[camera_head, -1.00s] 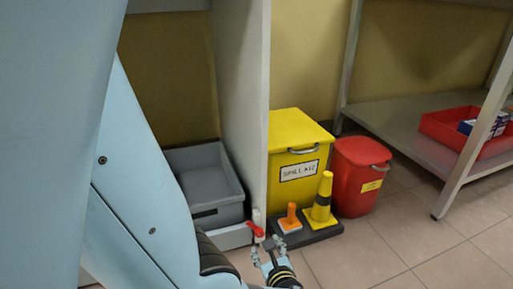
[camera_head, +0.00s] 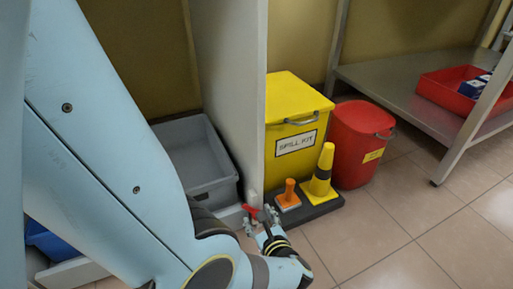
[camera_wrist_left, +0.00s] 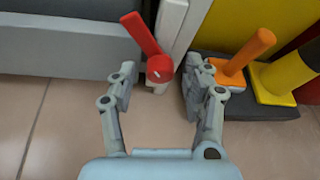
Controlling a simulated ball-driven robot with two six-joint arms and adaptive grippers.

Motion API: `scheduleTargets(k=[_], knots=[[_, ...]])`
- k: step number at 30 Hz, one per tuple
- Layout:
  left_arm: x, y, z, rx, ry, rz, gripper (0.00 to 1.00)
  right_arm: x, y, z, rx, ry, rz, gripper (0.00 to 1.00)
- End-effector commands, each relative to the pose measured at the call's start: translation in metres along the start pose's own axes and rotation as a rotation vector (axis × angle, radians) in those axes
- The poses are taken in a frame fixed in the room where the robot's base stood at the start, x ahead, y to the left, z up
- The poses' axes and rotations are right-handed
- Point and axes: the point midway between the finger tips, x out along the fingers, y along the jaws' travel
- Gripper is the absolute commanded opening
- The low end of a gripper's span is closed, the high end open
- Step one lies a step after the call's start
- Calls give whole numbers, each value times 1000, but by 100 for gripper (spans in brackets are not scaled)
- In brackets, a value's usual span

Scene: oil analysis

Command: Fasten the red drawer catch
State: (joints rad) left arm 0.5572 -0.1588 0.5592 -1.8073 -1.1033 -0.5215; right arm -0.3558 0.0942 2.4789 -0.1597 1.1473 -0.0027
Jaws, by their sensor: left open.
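The red drawer catch (camera_wrist_left: 147,43) shows in the left wrist view as a lever with a round pivot beside the white upright post (camera_wrist_left: 172,28). Its lever slants up and left from the pivot. The grey drawer front (camera_wrist_left: 65,48) lies to its left. In the head view the catch (camera_head: 251,210) is small and partly hidden at the foot of the grey panel. My left gripper (camera_wrist_left: 160,76) is open, its two fingertips on either side of the catch's pivot end, with nothing visibly gripped. It also shows in the head view (camera_head: 261,217). My right gripper is out of view.
A black base (camera_head: 318,206) with an orange post (camera_head: 289,193) and a yellow cone (camera_head: 321,170) stands close right of the gripper. The yellow spill kit bin (camera_head: 291,105) and red bin (camera_head: 357,150) stand behind. Tiled floor (camera_head: 400,235) is clear at the front right.

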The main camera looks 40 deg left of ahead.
Motion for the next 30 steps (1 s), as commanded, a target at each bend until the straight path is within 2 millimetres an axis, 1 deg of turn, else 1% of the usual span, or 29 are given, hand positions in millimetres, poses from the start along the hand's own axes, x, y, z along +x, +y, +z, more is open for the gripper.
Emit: scheduleTargets(k=[5,6,15,17,18,21,27,30], knots=[[0,0,0,0,0,0,50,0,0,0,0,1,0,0],[0,0,0,0,0,0,49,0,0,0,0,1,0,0],[0,0,0,0,0,0,10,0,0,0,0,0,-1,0],[0,0,0,0,0,0,2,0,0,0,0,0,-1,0],[0,0,0,0,0,0,0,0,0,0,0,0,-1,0],[0,0,0,-13,-1,-6,0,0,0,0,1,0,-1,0],[0,0,0,-108,-4,-47,0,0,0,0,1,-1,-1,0],[0,0,0,-117,-4,-50,0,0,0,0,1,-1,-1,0]])
